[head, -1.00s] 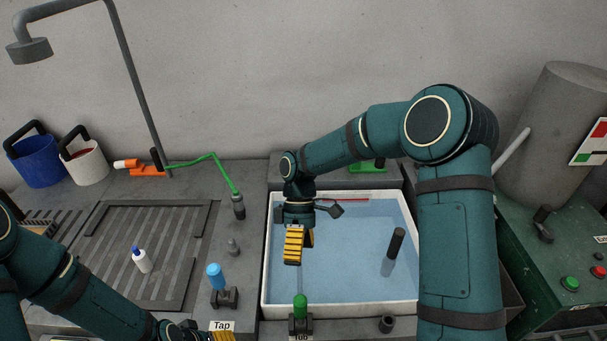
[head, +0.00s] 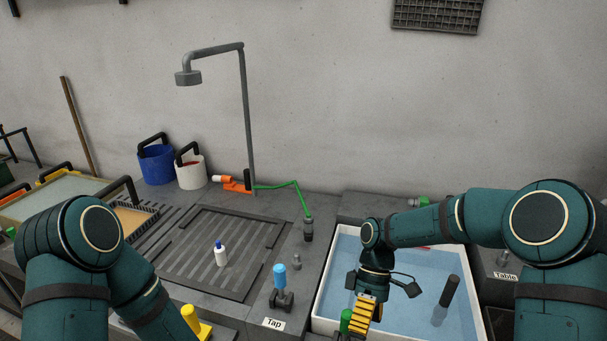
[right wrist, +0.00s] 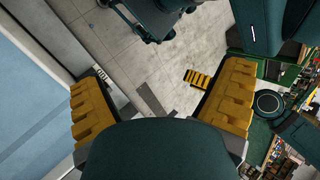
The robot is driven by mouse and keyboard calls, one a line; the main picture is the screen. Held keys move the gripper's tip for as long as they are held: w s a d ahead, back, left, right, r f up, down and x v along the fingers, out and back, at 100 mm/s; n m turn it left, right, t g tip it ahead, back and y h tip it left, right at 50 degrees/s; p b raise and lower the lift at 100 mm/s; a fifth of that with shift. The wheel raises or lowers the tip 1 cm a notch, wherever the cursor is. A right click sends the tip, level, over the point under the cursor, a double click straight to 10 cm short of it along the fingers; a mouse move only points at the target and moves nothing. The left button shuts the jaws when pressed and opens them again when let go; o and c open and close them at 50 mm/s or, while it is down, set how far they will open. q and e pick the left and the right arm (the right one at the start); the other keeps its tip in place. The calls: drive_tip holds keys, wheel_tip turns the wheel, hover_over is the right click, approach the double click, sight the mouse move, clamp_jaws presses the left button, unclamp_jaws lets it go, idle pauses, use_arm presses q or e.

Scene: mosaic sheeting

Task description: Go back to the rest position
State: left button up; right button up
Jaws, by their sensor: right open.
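My right gripper (head: 362,316) is over the front left part of the white-rimmed water tub (head: 325,291), pointing down. In the right wrist view its two yellow ribbed fingers (right wrist: 158,98) are spread wide with nothing between them. My left arm (head: 85,250) comes in at the lower left of the head view, its far end out of frame. The green tub handle (head: 346,321) is right beside the right gripper, partly hidden.
The blue tap handle (head: 280,276) stands left of the tub. A white bottle (head: 221,256) stands on the slatted drain (head: 195,265). A dark cylinder (head: 450,291) stands upright in the water. A shower pipe (head: 246,120) rises behind. A yellow handle-like object (head: 195,322) is at the front.

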use_arm(q)
drive_tip(key=f+b, duration=0.4)
drive_tip(key=f, duration=0.1)
drive_tip(key=shift+s+d+b, duration=0.15)
drive_tip(key=shift+s+b, duration=0.15)
drive_tip(key=shift+b, duration=0.05)
use_arm(e)
drive_tip(key=s+a+f+m+t, duration=0.1)
drive_tip(key=s+f+m+t, duration=0.2)
drive_tip(key=f, duration=0.4)
drive_tip(key=s+a+f+m+t+y, duration=0.1)
drive_tip(key=s+f+m+t, duration=0.2)
drive_tip(key=f+m, duration=0.3)
drive_tip(key=s+a+f+m+t, duration=0.1)
drive_tip(key=s+f+m+t, duration=0.2)
drive_tip(key=f, duration=0.6)
drive_tip(key=shift+s+m+y, duration=0.15)
drive_tip(key=shift+m+y, duration=0.25)
drive_tip(key=shift+m, duration=0.5)
